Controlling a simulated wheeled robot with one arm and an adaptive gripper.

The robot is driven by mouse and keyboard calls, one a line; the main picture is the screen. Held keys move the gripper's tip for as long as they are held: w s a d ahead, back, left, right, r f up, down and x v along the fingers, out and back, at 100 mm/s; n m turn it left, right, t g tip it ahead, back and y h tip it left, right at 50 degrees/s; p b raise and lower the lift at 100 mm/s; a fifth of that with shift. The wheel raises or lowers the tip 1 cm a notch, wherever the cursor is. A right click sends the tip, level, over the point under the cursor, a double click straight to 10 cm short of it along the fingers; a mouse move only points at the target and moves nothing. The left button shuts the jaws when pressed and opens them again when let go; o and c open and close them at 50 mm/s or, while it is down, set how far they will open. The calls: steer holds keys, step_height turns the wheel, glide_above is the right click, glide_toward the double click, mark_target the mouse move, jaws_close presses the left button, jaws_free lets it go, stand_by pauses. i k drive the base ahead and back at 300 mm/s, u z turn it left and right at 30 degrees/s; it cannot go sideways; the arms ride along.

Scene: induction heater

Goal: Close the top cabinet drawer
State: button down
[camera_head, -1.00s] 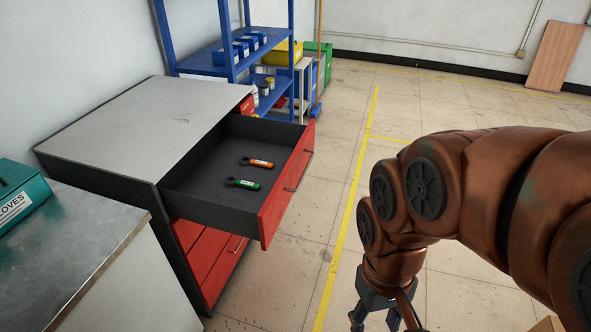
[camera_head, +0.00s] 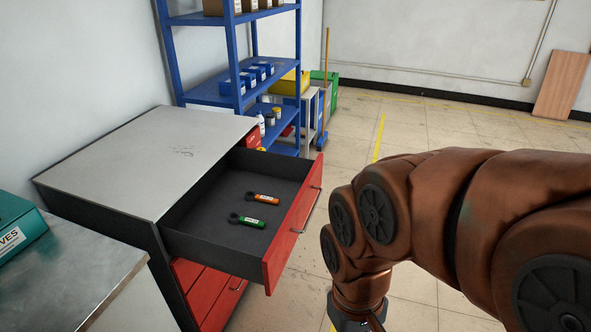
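The top cabinet drawer (camera_head: 291,234) has a red front with a metal handle and is pulled far out of the cabinet (camera_head: 150,160). Inside its dark tray lie an orange-handled tool (camera_head: 263,198) and a green-handled tool (camera_head: 248,221). The lower red drawers look shut. My copper-coloured arm reaches down on the right, in front of and apart from the drawer front. Only the top of my gripper (camera_head: 352,325) shows at the bottom edge; its fingers are cut off by the frame.
A metal-topped bench (camera_head: 70,265) with a teal gloves box (camera_head: 20,232) stands at the near left. A blue shelf (camera_head: 215,93) with boxes stands behind the cabinet. The floor to the right of the drawer is clear, with a yellow line (camera_head: 379,138).

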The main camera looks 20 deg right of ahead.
mark_target(198, 229)
steer(key=u, duration=0.3)
steer(key=i, duration=0.85)
steer(key=z, duration=0.1)
